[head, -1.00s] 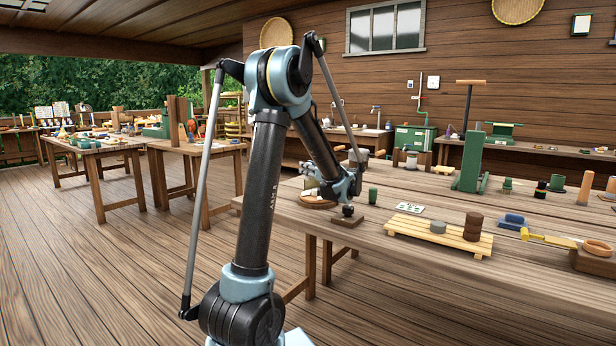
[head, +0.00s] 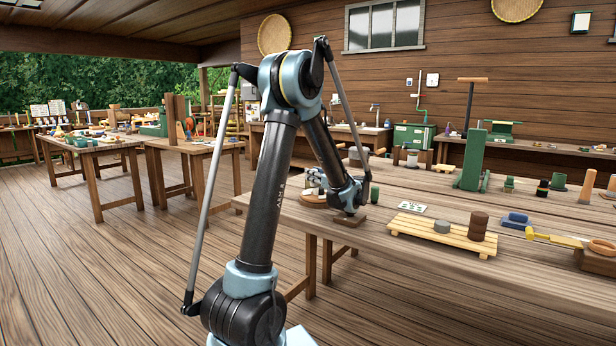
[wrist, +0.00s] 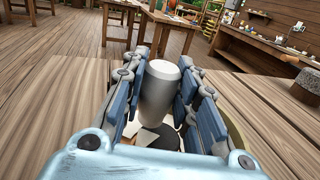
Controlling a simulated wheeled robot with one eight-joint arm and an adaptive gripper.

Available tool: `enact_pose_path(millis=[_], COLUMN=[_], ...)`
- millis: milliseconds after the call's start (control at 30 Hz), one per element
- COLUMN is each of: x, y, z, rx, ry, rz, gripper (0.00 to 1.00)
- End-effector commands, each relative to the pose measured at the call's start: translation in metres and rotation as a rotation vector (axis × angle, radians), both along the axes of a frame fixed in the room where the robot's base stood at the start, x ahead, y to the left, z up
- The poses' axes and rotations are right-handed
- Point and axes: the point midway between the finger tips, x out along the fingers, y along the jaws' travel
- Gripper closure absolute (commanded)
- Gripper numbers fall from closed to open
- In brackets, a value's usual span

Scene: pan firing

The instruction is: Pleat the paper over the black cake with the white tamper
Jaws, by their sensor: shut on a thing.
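In the wrist view, my gripper (wrist: 165,88) is shut on the white tamper (wrist: 160,92), a pale grey-white cylinder standing between the two blue-padded fingers. Just below it is a dark round top, seemingly the black cake (wrist: 163,138), partly hidden by the tamper and my wrist. Pale paper (wrist: 131,129) shows to its left. I cannot tell whether the tamper touches the cake or paper. In the head view, my arm hides the tamper and cake.
A tan curved rim (wrist: 238,140) lies right of the fingers. In the head view, a green cup (head: 374,194) stands close right of my wrist. A slatted wooden rack (head: 410,226) with grey and brown cylinders is further right. Bare tabletop lies in front.

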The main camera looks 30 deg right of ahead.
Motion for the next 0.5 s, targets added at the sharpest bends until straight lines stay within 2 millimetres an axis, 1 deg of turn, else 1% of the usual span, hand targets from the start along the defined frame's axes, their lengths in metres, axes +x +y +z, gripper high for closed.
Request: enact_pose_path(millis=[133, 500], x=[-0.0027, -0.0038], y=[-0.0036, -0.0054], z=[-0.0009, -0.0012], rx=[0.0, 0.0], ry=[0.0, 0.0], rz=[0.0, -0.002], gripper=[0.96, 0.96])
